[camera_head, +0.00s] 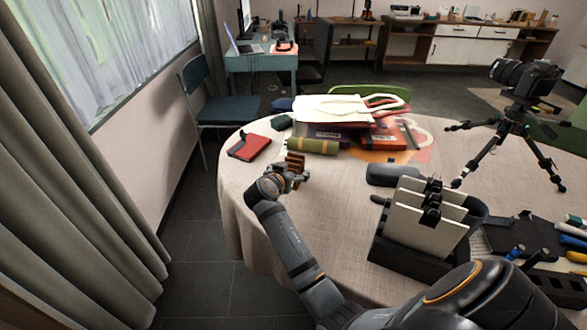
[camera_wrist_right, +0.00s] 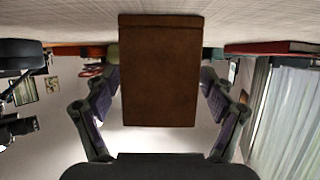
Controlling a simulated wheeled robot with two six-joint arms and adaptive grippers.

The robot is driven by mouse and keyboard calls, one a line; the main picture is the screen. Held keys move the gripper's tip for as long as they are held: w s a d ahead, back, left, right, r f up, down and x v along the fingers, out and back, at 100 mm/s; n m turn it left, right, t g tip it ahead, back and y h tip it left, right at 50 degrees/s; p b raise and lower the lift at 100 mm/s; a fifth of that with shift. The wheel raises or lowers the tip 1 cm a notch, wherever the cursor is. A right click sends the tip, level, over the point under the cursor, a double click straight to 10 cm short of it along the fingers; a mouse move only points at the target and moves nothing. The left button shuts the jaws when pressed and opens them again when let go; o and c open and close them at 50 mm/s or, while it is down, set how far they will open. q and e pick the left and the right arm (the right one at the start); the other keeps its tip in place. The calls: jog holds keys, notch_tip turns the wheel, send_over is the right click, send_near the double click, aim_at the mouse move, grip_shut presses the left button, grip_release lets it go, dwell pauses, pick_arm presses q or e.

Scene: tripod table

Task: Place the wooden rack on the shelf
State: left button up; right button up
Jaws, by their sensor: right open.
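The wooden rack (camera_head: 295,161) is a small brown slatted piece standing on the cloth-covered round table (camera_head: 238,190), near its left edge. In the right wrist view it is a brown block (camera_wrist_right: 160,75) filling the middle, between the two fingers. My right gripper (camera_head: 291,177) is open around or just in front of it, with gaps visible on both sides of the block. The head view does not show the fingertips clearly. A wooden shelf unit (camera_head: 400,47) stands against the far wall. My left gripper is not in view.
A red book (camera_head: 250,147) lies left of the rack. A green roll (camera_head: 313,146) and piled books lie just behind it. A black holder with white cards (camera_head: 425,220) and a camera tripod (camera_head: 505,135) stand to the right. Bare cloth lies around the rack's front.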

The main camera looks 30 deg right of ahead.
jog(key=shift+d, duration=0.15)
jog(key=shift+s+a+r, duration=0.15)
jog(key=shift+a+r, duration=0.15)
jog(key=shift+r, duration=0.05)
jog(key=shift+d+f, duration=0.1)
jog(key=shift+f, duration=0.05)
jog(key=c, duration=1.5)
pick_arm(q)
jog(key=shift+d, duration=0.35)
pick_arm(e)
jog(key=shift+o, duration=0.2)
jog(key=shift+r, duration=0.25)
